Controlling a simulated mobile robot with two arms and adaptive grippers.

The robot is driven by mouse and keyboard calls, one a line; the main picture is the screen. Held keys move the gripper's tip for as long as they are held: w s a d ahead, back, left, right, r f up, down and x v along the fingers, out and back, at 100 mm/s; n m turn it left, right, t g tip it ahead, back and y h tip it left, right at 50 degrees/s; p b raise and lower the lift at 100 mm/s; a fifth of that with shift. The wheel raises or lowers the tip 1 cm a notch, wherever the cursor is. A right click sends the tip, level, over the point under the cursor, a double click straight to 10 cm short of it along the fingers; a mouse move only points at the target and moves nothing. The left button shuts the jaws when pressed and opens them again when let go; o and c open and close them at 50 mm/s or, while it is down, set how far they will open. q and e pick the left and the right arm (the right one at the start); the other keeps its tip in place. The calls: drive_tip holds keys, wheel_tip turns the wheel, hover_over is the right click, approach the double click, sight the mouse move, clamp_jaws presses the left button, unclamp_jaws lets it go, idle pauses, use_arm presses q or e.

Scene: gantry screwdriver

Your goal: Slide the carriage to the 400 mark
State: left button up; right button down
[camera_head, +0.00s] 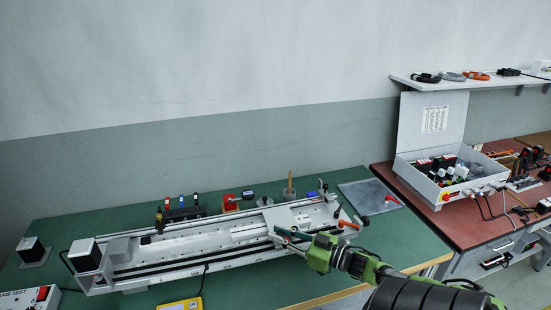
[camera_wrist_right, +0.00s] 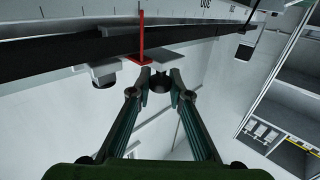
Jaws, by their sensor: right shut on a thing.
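The long silver linear rail (camera_head: 190,258) lies across the green table. Its carriage, a pale plate (camera_head: 285,216), sits toward the right end. My right gripper (camera_head: 281,235) reaches in from the right to the front edge of the carriage. In the right wrist view my right gripper (camera_wrist_right: 160,77) is shut on a small dark knob (camera_wrist_right: 160,84), mostly hidden between the fingertips. A red pointer (camera_wrist_right: 141,38) stands just beyond it against the scale strip (camera_wrist_right: 100,20). The left gripper is not in view.
A rack of screwdrivers (camera_head: 181,212) and a wooden-handled pot (camera_head: 289,190) stand behind the rail. A yellow device (camera_head: 180,304) lies in front of it. A grey mat (camera_head: 366,195) is to its right. A brown bench (camera_head: 425,208) with a parts box stands further right.

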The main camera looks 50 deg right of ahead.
drive_tip(key=shift+f, duration=0.1)
drive_tip(key=c, duration=1.9)
unclamp_jaws()
drive_tip(key=shift+s+d, duration=0.1)
drive_tip(key=s+d, duration=0.2)
drive_tip(key=s, duration=0.9)
drive_tip(key=shift+s+d, duration=0.15)
drive_tip(key=shift+s, duration=0.25)
